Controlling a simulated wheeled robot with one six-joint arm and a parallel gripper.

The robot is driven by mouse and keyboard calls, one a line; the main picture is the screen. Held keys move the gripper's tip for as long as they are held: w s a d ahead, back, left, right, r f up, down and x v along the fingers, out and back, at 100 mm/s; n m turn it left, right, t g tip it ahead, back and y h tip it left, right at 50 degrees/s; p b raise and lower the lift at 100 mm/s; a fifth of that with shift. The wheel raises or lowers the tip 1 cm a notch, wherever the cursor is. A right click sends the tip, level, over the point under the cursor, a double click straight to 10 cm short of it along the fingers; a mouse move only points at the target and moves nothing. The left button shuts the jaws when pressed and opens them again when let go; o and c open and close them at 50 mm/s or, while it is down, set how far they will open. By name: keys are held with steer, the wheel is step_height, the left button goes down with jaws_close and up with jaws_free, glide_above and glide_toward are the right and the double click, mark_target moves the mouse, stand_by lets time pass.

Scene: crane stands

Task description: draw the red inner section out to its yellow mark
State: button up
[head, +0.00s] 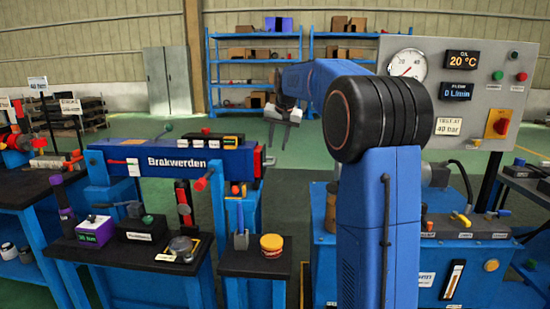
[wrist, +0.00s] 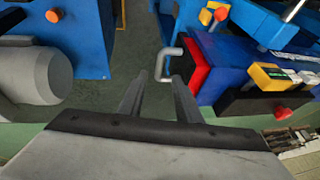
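The blue boom (head: 175,158) lettered "Brakwerden" lies level on its blue stand. At its right end a red end piece, which looks like the red inner section (wrist: 197,70), shows in the wrist view. A grey bent handle (wrist: 164,66) sticks out from it. No yellow mark on this section can be made out. My gripper (head: 279,135) hangs just beyond and above that end in the head view. In the wrist view my gripper (wrist: 158,84) is open and empty, its fingers apart, with the handle just ahead of the gap between the fingertips, apparently not gripped.
A black-topped bench (head: 130,255) with small boxes stands in front of the boom. A blue hydraulic unit with a grey gauge panel (head: 465,90) stands right. Green floor is free behind the boom.

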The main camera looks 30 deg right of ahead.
mark_target(274, 160)
steer(key=x, duration=0.7)
steer(key=shift+f, duration=0.3)
steer(key=shift+c, duration=0.7)
jaws_close()
